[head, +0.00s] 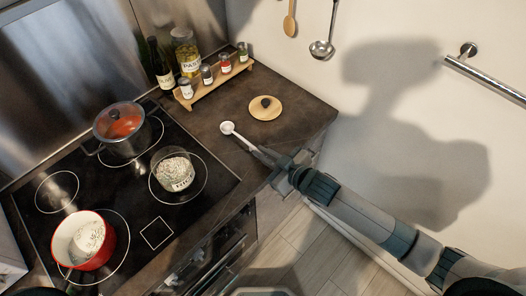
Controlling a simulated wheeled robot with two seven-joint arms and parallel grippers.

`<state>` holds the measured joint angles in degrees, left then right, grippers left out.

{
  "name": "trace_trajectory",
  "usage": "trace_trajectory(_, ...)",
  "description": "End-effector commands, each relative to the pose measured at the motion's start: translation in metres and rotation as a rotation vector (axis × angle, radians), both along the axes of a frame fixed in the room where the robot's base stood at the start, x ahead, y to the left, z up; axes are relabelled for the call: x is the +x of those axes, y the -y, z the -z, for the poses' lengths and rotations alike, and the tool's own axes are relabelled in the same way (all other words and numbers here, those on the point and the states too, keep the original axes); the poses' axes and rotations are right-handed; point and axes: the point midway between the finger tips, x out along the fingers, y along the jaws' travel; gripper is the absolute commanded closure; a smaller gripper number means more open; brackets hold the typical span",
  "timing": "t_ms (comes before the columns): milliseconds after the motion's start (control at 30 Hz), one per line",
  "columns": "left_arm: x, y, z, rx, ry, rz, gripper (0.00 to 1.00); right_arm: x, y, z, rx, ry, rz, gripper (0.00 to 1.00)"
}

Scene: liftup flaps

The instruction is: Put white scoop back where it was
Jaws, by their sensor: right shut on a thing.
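The white scoop (228,128) is at the front of my right gripper (260,154), over the dark counter (222,107) between the hob and the round wooden lid. My right gripper is shut on the scoop's handle end, with the bowl pointing up and left. I cannot tell whether the scoop touches the counter. A glass jar of white grains (174,170) stands on the hob, left of the scoop, with its top open. The round wooden lid (265,108) lies on the counter with a dark knob on top. My left gripper is not in view.
A pot with red contents (122,126) and a red pot with white contents (84,240) stand on the hob (126,192). A wooden rack (214,82) with several small spice jars, a dark bottle (160,66) and a pasta jar (186,52) stand behind. A ladle (322,48) hangs on the wall.

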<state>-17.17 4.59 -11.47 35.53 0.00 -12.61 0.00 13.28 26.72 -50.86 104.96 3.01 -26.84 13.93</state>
Motion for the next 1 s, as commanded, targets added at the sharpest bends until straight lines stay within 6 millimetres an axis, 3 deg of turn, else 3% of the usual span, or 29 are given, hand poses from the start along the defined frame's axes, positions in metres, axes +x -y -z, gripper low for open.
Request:
trace_trajectory(367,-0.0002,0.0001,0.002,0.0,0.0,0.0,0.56,-0.0001,-0.0004,0.0035,0.001,0.001,0.0,1.0)
trace_trajectory(400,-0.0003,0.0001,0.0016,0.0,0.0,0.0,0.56,0.0,-0.0003,0.0032,0.001,0.001,0.0,0.87)
trace_trajectory(467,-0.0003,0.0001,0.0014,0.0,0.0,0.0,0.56,0.0,-0.0003,0.0029,0.001,0.001,0.0,0.73)
trace_trajectory(1000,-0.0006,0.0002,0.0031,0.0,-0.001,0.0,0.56,-0.0051,0.0044,-0.0012,0.0,0.0,0.0,0.73)
